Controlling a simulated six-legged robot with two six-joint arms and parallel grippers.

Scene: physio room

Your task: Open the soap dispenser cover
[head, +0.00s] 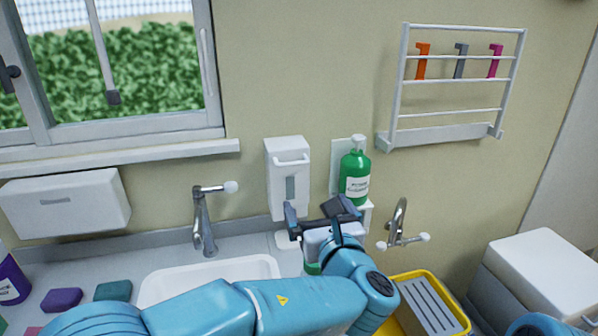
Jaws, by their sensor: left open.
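The white soap dispenser (273,178) is fixed to the wall right of the window. Its front cover has a bar handle near the top and a grey window strip lower down, and the cover looks closed. My left gripper (317,211) is open and empty, just in front of the dispenser's lower right part. One finger overlaps the dispenser's bottom edge in the picture; I cannot tell if it touches. The gripper is below the handle. My right gripper is out of view.
A green bottle (355,178) stands in a wall holder close to the right. A tap (204,222) rises behind the white sink (205,272). A second tap (397,226) is to the right, above a yellow crate (466,322). A wall rack (445,132) hangs at upper right.

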